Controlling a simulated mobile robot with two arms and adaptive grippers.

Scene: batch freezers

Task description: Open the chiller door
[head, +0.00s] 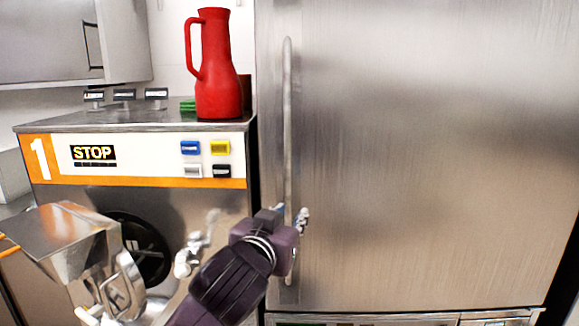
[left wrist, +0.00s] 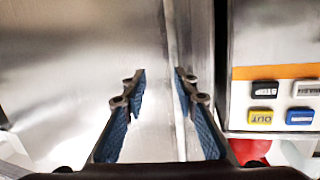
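The chiller door (head: 430,150) is a large brushed steel panel on the right, and it looks closed. Its long vertical handle (head: 288,120) runs along the door's left edge. My left gripper (head: 288,215) is at the lower part of this handle. In the left wrist view my left gripper (left wrist: 160,85) is open, with blue-padded fingers apart. The handle (left wrist: 176,110) passes between the fingers there, closer to the right one. I cannot tell whether a finger touches it. My right gripper is in neither view.
A batch freezer (head: 140,150) with an orange and white panel stands left of the door. A red jug (head: 216,70) stands on its top. A steel hopper (head: 72,235) and a tap stick out in front of the freezer, near my left arm.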

